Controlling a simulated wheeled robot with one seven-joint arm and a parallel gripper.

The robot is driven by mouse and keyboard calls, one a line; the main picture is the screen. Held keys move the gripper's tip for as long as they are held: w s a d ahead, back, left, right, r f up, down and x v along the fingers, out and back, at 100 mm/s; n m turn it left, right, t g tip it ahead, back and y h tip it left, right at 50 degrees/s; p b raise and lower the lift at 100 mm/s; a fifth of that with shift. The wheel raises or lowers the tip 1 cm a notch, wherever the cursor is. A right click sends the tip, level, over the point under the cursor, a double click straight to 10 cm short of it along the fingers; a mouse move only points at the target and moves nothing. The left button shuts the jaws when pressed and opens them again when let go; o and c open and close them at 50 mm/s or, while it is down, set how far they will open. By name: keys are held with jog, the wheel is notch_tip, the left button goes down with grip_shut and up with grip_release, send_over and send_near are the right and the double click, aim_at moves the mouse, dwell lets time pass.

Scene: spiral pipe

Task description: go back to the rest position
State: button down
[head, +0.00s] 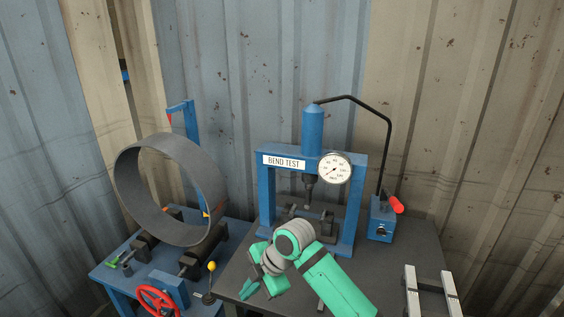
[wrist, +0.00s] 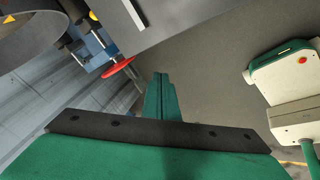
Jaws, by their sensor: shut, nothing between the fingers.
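My gripper (head: 247,290) hangs at the front left edge of the dark table in the head view, below my bent green and grey arm. In the wrist view, its green fingers (wrist: 160,78) are together, with nothing visible between them. The fingers point over grey floor, clear of the table edge. The arm hides part of the table and the lower front of the press in the head view.
A large grey pipe ring (head: 128,185) stands on a blue roller stand with a red handwheel (head: 158,300) at left. The blue bend test press (head: 266,200) stands on the dark table (head: 405,255). A blue pump box (head: 381,222) and metal rails (head: 412,290) are at right.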

jog(key=a+m+t+y, duration=0.75)
jog(key=a+m, duration=0.25)
jog(key=a, duration=0.7)
jog(key=s+d+f+m+t+h, duration=0.3)
jog(key=s+d+f+m+h, duration=0.2)
jog(key=s+d+f+m, duration=0.4)
jog(key=s+d+f+m+t+h, duration=0.4)
jog(key=s+d+m+h, duration=0.15)
jog(key=s, duration=0.55)
jog(key=s+d+r+h, duration=0.1)
jog(key=s+d, duration=0.5)
jog(key=s, duration=0.4)
jog(key=s+d+r+h, duration=0.1)
jog(key=s+d, duration=0.4)
jog(key=s, duration=0.6)
jog(key=shift+d+r+h, duration=0.3)
jog(key=shift+d+r, duration=0.05)
jog(key=shift+r, duration=0.3)
jog(key=shift+s, duration=0.1)
